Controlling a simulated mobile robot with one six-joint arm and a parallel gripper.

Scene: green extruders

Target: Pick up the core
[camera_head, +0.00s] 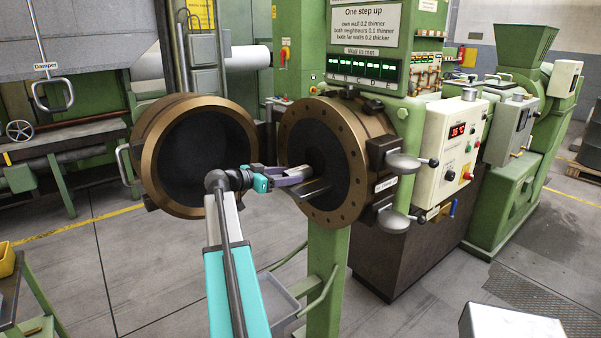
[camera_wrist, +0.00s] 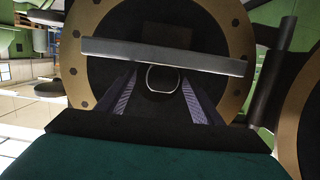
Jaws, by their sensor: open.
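My gripper (camera_head: 306,179) reaches from the left to the bronze-rimmed round die head (camera_head: 291,140). In the wrist view my gripper (camera_wrist: 160,88) has its two ridged fingers apart. A dark round part with a pale rim (camera_wrist: 162,79), which looks like the core, shows between the fingers, in front of the dark die face. I cannot tell whether the fingers touch it. A flat grey bar (camera_wrist: 110,48) crosses the wrist view just above the rimmed part. In the head view the core is hard to make out against the dark face.
The swung-open round door (camera_head: 151,155) stands left of my gripper. Two clamp handles (camera_head: 405,165) stick out at the right of the die head. A control box (camera_head: 450,150) and green machine (camera_head: 515,140) stand farther right. Open floor lies at the lower left.

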